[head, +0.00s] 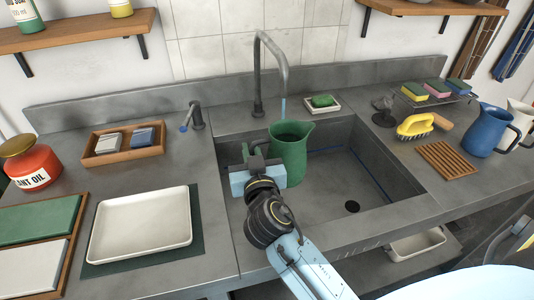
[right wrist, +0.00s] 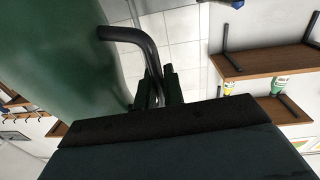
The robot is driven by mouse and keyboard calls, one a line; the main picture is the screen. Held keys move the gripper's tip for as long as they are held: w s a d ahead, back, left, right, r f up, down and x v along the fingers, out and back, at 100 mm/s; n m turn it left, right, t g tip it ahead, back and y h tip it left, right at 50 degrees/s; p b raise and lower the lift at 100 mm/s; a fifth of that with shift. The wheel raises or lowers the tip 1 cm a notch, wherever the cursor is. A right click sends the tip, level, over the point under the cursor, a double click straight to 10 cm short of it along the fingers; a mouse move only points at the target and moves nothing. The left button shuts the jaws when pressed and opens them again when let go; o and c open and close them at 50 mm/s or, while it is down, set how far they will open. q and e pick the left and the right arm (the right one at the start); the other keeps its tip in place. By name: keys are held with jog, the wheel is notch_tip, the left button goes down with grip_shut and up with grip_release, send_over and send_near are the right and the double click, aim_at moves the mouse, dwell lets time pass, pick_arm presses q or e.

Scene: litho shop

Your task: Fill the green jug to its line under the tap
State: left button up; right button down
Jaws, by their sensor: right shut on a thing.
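The green jug (head: 292,158) stands upright, or nearly so, in the left part of the sink (head: 400,205), under the spout of the tap (head: 258,75). A thin pale-blue streak runs from the spout end toward the jug's mouth and looks like water. The jug's inside is dark; I cannot see its line or the water level. My right gripper (head: 259,170) is shut on the jug's handle side, left of its body. In the right wrist view the jug (right wrist: 50,60) fills the left side, close up. The tap lever (head: 193,118) has a blue end. My left gripper is not in view.
Left of the sink are a white tray (head: 100,250), a wooden tray (head: 105,158) and a red bottle (head: 32,165). Right of it are a yellow brush (head: 414,127), a slatted wooden rack (head: 447,158) and a blue jug (head: 488,133). The sink's right part is empty.

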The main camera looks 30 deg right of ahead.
jog(key=shift+w, duration=0.1)
jog(key=d+x, duration=0.1)
jog(key=x, duration=0.7)
jog(key=shift+b, duration=0.45)
jog(key=shift+d+r, duration=0.1)
dwell(6.5)
